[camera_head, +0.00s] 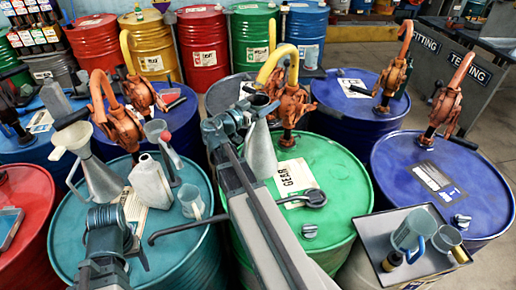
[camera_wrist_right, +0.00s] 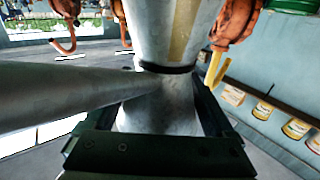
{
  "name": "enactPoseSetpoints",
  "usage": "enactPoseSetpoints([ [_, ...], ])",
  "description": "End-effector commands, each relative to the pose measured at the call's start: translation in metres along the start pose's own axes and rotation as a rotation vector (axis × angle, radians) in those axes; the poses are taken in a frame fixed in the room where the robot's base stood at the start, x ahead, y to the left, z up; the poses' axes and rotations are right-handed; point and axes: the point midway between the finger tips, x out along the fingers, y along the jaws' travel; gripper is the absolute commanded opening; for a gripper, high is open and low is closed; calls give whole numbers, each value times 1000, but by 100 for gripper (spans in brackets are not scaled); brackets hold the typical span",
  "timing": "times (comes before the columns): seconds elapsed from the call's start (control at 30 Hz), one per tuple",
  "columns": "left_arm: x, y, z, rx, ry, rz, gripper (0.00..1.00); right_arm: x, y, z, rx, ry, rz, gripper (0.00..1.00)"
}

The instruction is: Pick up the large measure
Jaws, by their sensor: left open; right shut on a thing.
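The large measure (camera_head: 261,150) is a tall grey metal vessel with a flared body, a narrow neck and a dark mouth. My right gripper (camera_head: 237,122) is shut on it, in front of the green drum's pump. In the right wrist view the measure (camera_wrist_right: 168,95) stands between the fingers of the gripper (camera_wrist_right: 160,115), with a dark ring at its neck and a tube sticking out to the left. The drum top partly hides behind my arm, so I cannot tell whether its base touches. My left gripper (camera_head: 106,217) is open and empty above the teal drum's front.
On the teal drum (camera_head: 75,245) stand another metal vessel (camera_head: 98,181), a white jug (camera_head: 150,183) and a small cup (camera_head: 190,202). The green drum (camera_head: 335,205) carries an orange pump (camera_head: 287,95). A tray (camera_head: 375,245) with measuring jugs (camera_head: 410,228) stands at the lower right.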

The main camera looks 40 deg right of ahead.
Motion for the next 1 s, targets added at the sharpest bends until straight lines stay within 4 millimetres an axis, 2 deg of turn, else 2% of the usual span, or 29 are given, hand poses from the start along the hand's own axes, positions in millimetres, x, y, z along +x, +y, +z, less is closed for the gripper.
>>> enactPoseSetpoints([
  [0.03,0,0,0,0,0,0,68,0,0,0,0,-1,1,19],
  [0.13,0,0,0,0,0,0,68,0,0,0,0,-1,1,1],
  [0.17,0,0,0,0,0,0,68,0,0,0,0,-1,1,0],
  [0.67,-4,0,0,0,0,0,68,-3,0,-5,-1,2,0,0],
  [1.0,-21,-2,1,0,0,0,68,-22,0,-22,-1,3,-2,0],
])
